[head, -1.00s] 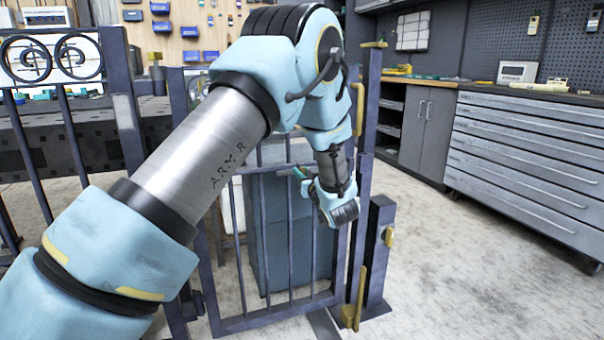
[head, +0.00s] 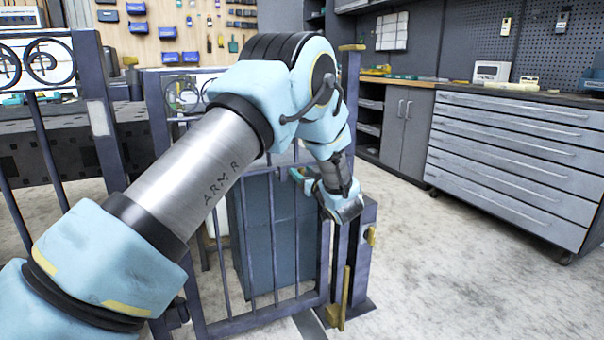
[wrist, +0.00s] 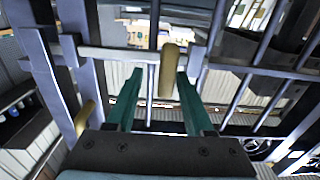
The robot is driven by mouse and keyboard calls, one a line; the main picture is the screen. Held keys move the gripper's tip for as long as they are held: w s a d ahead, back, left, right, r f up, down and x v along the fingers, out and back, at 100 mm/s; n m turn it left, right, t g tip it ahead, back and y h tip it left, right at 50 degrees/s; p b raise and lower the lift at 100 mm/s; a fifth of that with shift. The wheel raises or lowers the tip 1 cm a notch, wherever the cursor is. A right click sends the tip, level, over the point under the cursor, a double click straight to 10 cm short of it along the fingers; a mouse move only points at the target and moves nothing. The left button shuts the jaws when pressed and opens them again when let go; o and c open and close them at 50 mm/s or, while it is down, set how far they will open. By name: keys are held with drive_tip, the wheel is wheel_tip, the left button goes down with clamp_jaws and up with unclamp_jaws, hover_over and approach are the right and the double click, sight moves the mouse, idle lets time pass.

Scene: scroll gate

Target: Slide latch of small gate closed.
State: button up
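The small gate (head: 275,240) of dark blue bars stands in front of me in the head view, with my arm across its upper part. My gripper (wrist: 159,75) is open, its two teal fingers apart. The latch shows in the wrist view as a pale horizontal bar (wrist: 118,54) with a brass knob (wrist: 170,70). The knob appears between the fingers, closer to the right one; I cannot tell if they touch. In the head view my gripper (head: 305,180) is at the gate's right edge, near the latch post (head: 362,265), and my wrist hides the latch.
A brass piece (head: 371,236) sits on the latch post, and a long brass handle (head: 345,290) is lower at the gate's edge. A fixed fence panel (head: 50,150) is at left. A grey drawer cabinet (head: 515,165) stands at right, with open floor before it.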

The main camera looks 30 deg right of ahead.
drive_tip(key=shift+a, duration=0.1)
drive_tip(key=s+a, duration=0.1)
drive_tip(key=s, duration=0.9)
drive_tip(key=shift+s+a+p, duration=0.15)
drive_tip(key=shift+s+p, duration=0.2)
drive_tip(key=shift+s, duration=0.05)
